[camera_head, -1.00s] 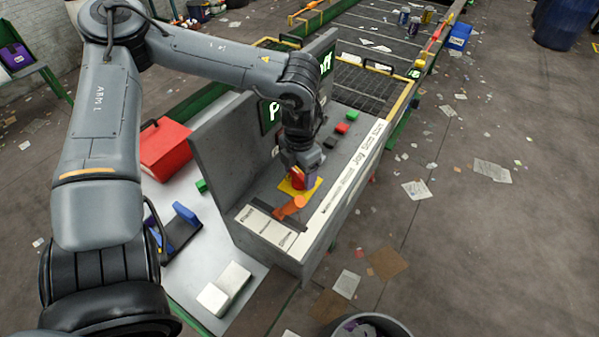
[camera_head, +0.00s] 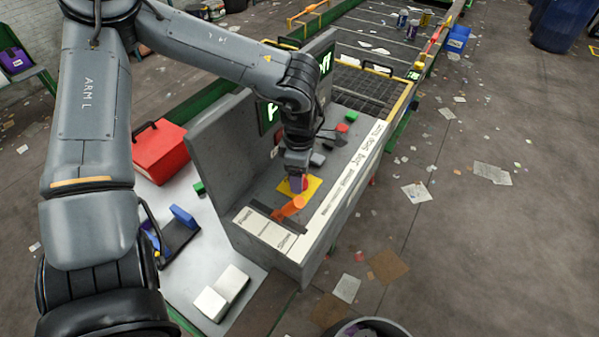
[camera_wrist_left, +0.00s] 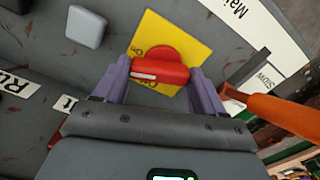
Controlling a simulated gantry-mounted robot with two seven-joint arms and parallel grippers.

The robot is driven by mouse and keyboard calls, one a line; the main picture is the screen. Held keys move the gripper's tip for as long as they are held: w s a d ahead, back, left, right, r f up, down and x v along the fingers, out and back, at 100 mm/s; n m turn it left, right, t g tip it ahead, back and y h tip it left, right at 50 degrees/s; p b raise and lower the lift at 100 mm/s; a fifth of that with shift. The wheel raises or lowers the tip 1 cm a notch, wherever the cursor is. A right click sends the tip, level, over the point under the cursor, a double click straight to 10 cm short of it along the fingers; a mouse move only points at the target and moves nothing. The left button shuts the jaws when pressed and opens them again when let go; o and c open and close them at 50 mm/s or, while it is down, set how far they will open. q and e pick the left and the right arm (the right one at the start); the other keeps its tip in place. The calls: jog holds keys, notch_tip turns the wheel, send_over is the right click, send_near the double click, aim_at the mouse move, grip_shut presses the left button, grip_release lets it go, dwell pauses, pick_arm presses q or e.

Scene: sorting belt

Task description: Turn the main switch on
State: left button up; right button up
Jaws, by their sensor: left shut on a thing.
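The main switch is a red rotary knob (camera_wrist_left: 172,74) with a white line along its bar, on a yellow plate (camera_wrist_left: 185,35). The plate also shows in the head view (camera_head: 314,184), on the grey console. My left gripper (camera_wrist_left: 160,68) points down at the plate, its purple fingers on both ends of the knob's bar, shut on it. The white line runs nearly straight across between the fingers. A white label reading "Mai..." (camera_wrist_left: 240,12) is partly cut off. In the head view the gripper (camera_head: 298,185) hides most of the knob. My right gripper is not in view.
An orange lever (camera_wrist_left: 285,112) stands close beside the right finger in the wrist view. A grey square button (camera_wrist_left: 86,27) lies to the left. The console's upright back panel (camera_head: 222,140) stands left of my gripper. Red (camera_head: 342,127) and green (camera_head: 351,116) buttons sit farther along.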

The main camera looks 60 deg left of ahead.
pick_arm(q)
jog(key=m, duration=0.3)
jog(key=shift+m, duration=0.5)
jog(key=o, duration=1)
jog(key=shift+o, duration=0.2)
jog(key=shift+r, duration=0.5)
notch_tip(320, 180, up, 10)
jog(key=shift+p, duration=0.45)
